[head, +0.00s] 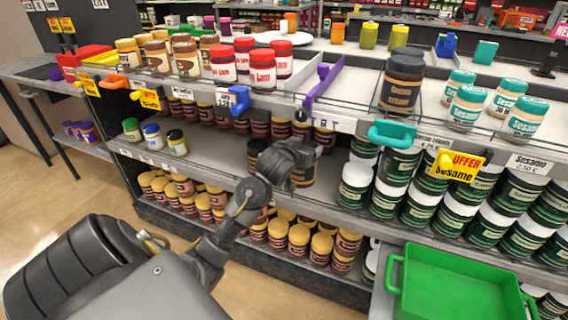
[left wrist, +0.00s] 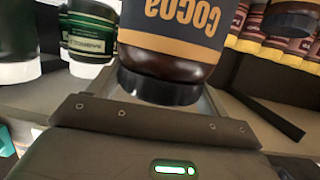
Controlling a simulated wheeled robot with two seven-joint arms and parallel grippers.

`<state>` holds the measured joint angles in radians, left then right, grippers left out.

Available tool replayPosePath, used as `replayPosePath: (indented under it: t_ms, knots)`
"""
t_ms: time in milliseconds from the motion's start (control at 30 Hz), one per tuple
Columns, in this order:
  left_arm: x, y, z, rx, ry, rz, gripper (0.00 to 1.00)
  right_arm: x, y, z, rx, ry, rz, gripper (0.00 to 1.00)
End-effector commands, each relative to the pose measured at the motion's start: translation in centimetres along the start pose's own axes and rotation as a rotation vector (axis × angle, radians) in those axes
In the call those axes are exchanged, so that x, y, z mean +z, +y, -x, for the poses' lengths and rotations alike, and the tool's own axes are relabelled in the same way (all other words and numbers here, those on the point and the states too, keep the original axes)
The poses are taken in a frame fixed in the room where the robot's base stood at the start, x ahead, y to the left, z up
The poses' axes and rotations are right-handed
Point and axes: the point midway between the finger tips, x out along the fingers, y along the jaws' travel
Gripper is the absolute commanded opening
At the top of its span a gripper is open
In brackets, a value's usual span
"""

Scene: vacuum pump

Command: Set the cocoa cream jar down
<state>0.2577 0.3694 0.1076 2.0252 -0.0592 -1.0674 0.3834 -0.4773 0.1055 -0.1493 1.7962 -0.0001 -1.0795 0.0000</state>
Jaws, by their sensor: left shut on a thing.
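My left gripper (head: 303,160) is shut on this jar. In the head view it is inside the middle shelf bay, and the jar (head: 304,178) is mostly hidden behind the gripper. Whether the jar touches the shelf (head: 215,153) cannot be told. Another dark jar (head: 256,150) stands just left of the gripper. My right gripper is not in view.
Brown jars with yellow lids (head: 298,240) fill the shelf below. A green tray (head: 455,285) is at the lower right.

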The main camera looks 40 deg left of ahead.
Motion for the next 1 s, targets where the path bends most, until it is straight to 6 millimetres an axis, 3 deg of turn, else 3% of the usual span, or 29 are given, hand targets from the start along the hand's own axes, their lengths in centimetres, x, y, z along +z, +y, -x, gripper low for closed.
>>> replayPosePath:
  t_ms: [300,500,1000]
  knots:
    - [1.6,-5.8,-5.8,-0.004,0.002,0.001,0.07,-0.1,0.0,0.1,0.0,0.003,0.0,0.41]
    - [4.5,-7.9,-8.5,-0.003,0.002,0.003,0.07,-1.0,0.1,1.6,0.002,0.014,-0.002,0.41]
    - [6.1,-9.4,-10.3,-0.004,0.004,0.002,0.07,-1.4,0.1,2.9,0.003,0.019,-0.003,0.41]
